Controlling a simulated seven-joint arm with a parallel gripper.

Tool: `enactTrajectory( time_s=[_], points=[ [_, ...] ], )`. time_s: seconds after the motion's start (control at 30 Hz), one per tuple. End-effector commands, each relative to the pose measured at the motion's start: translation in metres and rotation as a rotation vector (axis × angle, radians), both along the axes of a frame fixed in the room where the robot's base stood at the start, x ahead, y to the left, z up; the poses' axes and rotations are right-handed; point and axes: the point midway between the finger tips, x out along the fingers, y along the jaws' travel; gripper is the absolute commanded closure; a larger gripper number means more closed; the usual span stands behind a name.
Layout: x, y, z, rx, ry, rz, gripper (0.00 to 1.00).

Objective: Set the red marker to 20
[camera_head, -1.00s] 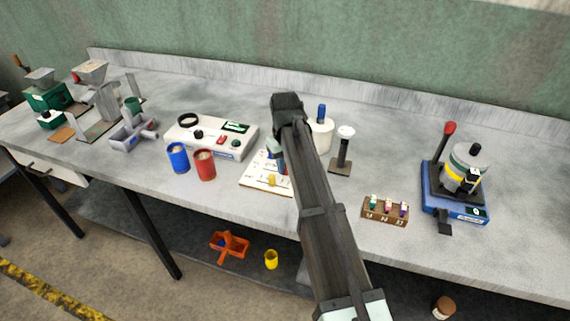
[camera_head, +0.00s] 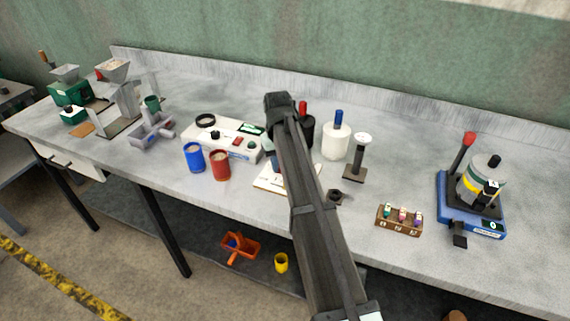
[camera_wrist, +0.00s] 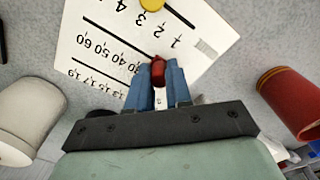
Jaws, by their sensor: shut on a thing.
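The white scale board (camera_wrist: 85,20) lies on the bench with rows of printed numbers, upside down in the wrist view. It also shows partly behind my arm in the head view (camera_head: 262,183). My gripper (camera_wrist: 157,90) has its blue fingers shut on the small red marker (camera_wrist: 158,68). The red marker is over the middle row, just right of the printed 30; the print beneath it is hidden. I cannot tell whether it touches the board. A yellow marker (camera_wrist: 151,4) sits at the top edge of the wrist view, on the row with 1 to 4.
A blue cup (camera_head: 194,158) and red cup (camera_head: 220,166) stand left of the board. A white bottle (camera_head: 335,143), a black bottle with a red top (camera_head: 306,132) and a white-topped stand (camera_head: 355,160) are right. A brown block (camera_head: 399,222) stands near the front edge.

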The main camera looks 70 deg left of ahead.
Motion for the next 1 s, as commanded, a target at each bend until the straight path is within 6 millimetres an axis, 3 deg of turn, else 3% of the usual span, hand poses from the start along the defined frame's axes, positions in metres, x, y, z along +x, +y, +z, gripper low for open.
enactTrajectory(
  time_s=[0.07,0.1,0.37,0.73,1.0],
  points=[
    [-0.004,0.005,0.001,0.012,0.006,0.005,1.00],
    [-0.004,0.005,0.001,0.012,0.006,0.005,0.79],
    [-0.003,0.004,0.001,0.010,0.005,0.004,0.55],
    [-0.002,0.003,0.008,0.008,0.003,0.003,0.55],
    [-0.002,0.004,0.054,0.010,0.003,0.003,0.55]
  ],
)
